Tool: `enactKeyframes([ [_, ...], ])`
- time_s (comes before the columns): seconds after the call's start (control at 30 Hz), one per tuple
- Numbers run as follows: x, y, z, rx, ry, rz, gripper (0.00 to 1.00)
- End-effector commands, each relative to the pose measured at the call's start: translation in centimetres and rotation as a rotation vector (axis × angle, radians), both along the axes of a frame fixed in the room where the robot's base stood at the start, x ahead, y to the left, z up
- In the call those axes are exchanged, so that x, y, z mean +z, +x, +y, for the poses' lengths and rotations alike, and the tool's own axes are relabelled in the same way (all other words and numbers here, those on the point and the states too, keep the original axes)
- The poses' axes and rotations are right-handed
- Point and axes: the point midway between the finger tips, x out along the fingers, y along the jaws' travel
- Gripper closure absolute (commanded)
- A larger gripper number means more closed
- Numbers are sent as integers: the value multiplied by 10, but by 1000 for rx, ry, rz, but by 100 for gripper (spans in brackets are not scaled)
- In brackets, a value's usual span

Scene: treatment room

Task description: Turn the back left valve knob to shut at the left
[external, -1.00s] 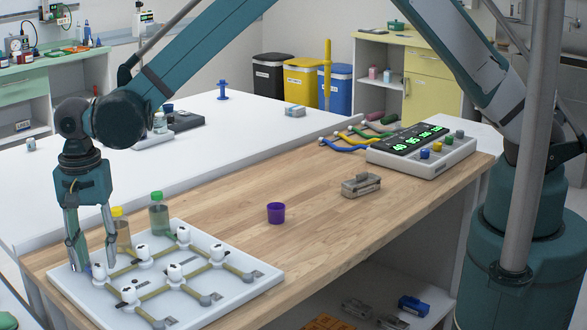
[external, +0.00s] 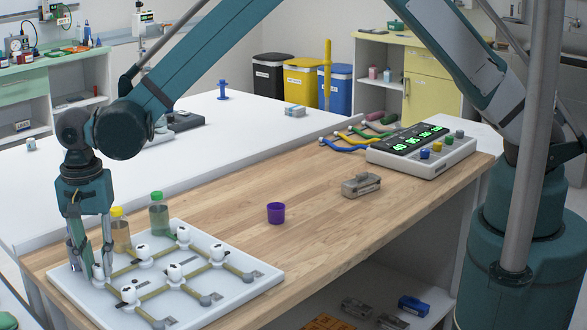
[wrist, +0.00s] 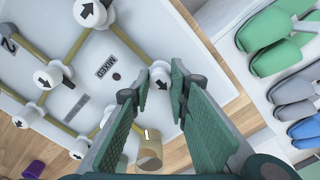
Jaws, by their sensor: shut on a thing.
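A pale valve board (external: 232,286) lies on the wooden bench. It carries tan pipes and several white knobs with black arrows. My gripper (external: 97,268) points down over the board's left end. It is shut on the white valve knob (wrist: 160,76) there, with one finger on each side in the wrist view. That knob's arrow points down and right in the wrist view; the fingers partly hide the knob in the external view. Neighbouring knobs stand apart from my gripper, including one knob (external: 143,250) behind and one knob (external: 129,293) in front.
A yellow-capped bottle (external: 120,233) and a green-capped bottle (external: 158,215) stand close behind the board. A purple cup (external: 276,213) and a grey metal block (external: 361,185) are farther right. The bench between cup and board is clear. Clogs (wrist: 266,48) show right in the wrist view.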

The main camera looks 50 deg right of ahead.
Motion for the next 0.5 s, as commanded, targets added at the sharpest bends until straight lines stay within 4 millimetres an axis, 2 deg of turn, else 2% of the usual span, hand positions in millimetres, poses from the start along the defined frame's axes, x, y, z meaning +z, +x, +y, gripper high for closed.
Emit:
enactKeyframes([
  [0.27,0,0,0,51,1,-1,94],
  [0.5,-1,1,0,180,1,-1,94],
])
